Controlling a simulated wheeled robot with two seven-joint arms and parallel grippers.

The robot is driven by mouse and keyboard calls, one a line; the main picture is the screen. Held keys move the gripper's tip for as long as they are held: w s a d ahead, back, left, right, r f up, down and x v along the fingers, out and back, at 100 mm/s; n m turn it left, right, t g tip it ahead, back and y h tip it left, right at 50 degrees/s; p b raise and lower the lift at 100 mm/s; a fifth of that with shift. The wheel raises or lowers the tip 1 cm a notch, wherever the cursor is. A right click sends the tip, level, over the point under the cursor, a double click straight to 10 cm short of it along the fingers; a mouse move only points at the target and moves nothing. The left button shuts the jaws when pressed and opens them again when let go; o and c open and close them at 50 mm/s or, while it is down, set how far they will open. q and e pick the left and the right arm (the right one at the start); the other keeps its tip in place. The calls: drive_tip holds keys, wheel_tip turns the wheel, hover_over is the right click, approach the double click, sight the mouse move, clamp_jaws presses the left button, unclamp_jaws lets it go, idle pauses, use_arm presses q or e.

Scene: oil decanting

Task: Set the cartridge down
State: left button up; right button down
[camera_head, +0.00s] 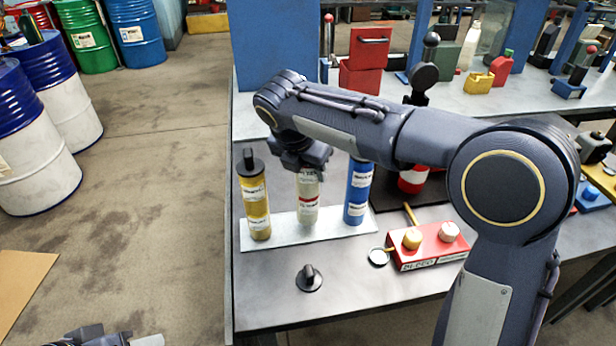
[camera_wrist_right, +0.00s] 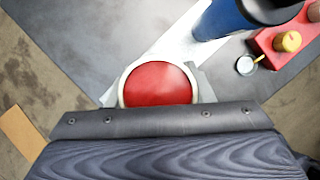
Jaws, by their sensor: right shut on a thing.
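A pale cartridge (camera_head: 308,200) with a red and dark label stands upright between a yellow cartridge (camera_head: 256,208) and a blue cartridge (camera_head: 357,192). A white strip (camera_head: 285,232) lies under the row. My right gripper (camera_head: 306,164) is shut on the pale cartridge's upper end from above. In the right wrist view its round red top (camera_wrist_right: 160,84) shows in front of the gripper. The cartridge's lower end is at the strip; I cannot tell whether it touches. My left gripper (camera_head: 100,338) shows only partly at the bottom left edge, its jaws unclear.
A black knobbed cap (camera_head: 309,279) lies on the grey bench in front. A red block (camera_head: 428,246) with two knobs stands to the right, beside a small round lid (camera_head: 379,257). A dark tray (camera_head: 395,196) lies behind it. Drums stand on the floor at left.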

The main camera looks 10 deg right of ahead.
drive_tip(key=shift+f, duration=1.4)
drive_tip(key=c, duration=0.7)
unclamp_jaws()
drive_tip(key=shift+f, duration=0.1)
